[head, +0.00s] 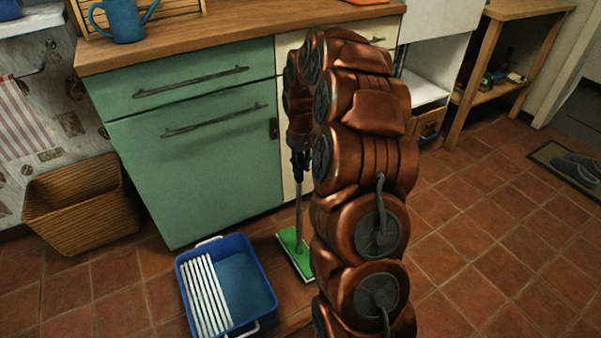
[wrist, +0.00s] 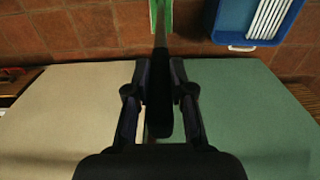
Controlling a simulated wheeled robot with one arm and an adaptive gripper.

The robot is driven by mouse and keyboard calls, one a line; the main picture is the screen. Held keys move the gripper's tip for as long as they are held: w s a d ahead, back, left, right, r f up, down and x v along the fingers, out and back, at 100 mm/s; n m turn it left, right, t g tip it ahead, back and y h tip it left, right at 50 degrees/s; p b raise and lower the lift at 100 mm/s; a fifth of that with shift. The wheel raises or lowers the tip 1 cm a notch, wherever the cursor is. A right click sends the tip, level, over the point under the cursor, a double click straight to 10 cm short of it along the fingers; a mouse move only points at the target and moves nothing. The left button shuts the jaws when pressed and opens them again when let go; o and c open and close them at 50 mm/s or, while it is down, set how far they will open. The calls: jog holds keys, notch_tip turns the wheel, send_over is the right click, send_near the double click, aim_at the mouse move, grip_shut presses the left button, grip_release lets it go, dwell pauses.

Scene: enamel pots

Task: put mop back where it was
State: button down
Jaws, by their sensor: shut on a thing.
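The mop (head: 299,208) has a thin grey handle and a flat green head. It stands roughly upright in front of the cabinet, just right of the blue bucket. My gripper (head: 299,152) is shut on the upper part of its handle. In the wrist view my gripper (wrist: 153,85) has one finger on each side of the dark handle, and the mop's green head (wrist: 167,18) shows at the top edge. The head is at floor level; I cannot tell if it touches the tiles. My arm hides part of the area right of the mop.
The blue bucket (head: 236,322) with a white slatted wringer stands close left of the mop head. The green cabinet (head: 200,170) is right behind. A wicker basket (head: 75,215) stands at the left. A wooden shelf (head: 500,75) is at the back right.

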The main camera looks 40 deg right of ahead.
aim_at(301, 171)
jog(key=shift+w+d, duration=0.4)
jog(key=shift+w, duration=0.3)
jog(key=shift+f+b, duration=0.85)
jog(key=shift+f, duration=1.05)
jog(key=c, duration=1)
grip_release()
